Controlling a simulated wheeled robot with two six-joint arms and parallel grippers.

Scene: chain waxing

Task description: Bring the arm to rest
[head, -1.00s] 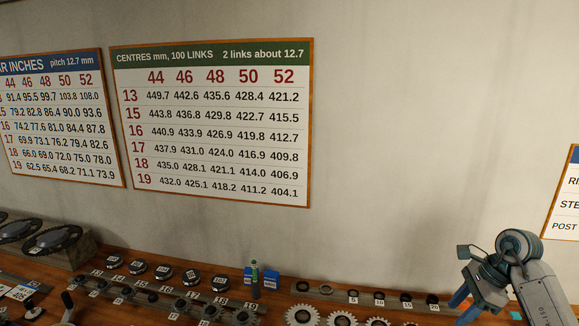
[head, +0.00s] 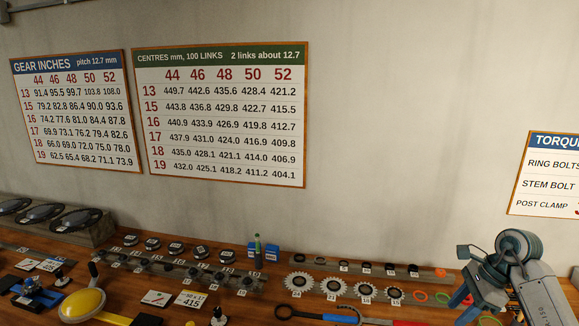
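My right arm comes in at the lower right of the head view. Its gripper (head: 464,304) has blue fingers pointing down over the right part of the bench. The fingertips overlap and run toward the picture's lower edge, so I cannot tell whether they are apart. No held object shows. My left gripper is not in view.
Coloured rings (head: 421,296) lie near my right gripper. Charts (head: 220,115) hang on the wall.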

